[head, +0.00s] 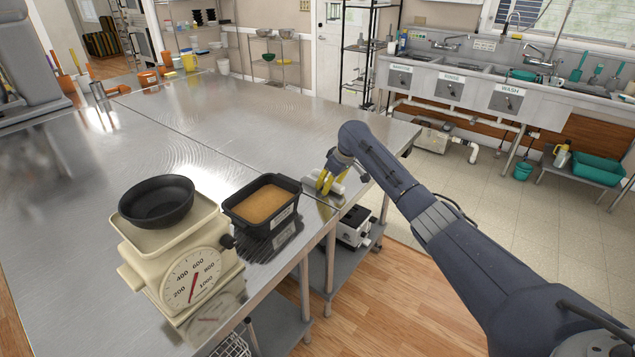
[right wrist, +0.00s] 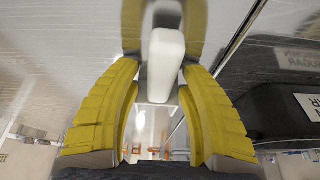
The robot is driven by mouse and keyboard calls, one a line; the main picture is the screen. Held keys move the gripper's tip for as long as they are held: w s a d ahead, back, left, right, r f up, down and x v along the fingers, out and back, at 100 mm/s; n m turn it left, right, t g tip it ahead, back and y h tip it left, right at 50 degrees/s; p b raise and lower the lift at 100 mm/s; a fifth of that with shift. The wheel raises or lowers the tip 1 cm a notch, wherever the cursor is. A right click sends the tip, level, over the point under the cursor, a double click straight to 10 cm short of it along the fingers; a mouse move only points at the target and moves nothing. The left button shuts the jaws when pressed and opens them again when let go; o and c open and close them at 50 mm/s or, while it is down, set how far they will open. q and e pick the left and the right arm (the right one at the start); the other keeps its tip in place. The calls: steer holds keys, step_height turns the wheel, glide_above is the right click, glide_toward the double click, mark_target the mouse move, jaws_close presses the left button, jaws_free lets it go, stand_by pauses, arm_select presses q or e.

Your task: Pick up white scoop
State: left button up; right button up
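The white scoop (right wrist: 166,62) shows in the right wrist view as a pale bar standing out between the yellow fingers. In the head view it is a small pale shape (head: 338,187) beside the gripper at the table's right edge, partly hidden. My right gripper (right wrist: 160,75) has its two yellow fingers apart, one on each side of the scoop. A narrow gap shows at the left finger; contact at the right finger is unclear. In the head view the right gripper (head: 325,182) is low over the steel table. My left gripper is not in view.
A black tub (head: 262,204) of brown contents stands just left of the gripper. The steel table (head: 245,115) is bare behind. Sinks (head: 450,80) line the far wall.

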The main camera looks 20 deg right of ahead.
jaws_close()
steer(key=shift+r, duration=0.15)
step_height(320, 180, up, 20)
stand_by(0.8)
steer(key=c, duration=0.5)
jaws_free()
steer(key=shift+c, duration=0.2)
jaws_close()
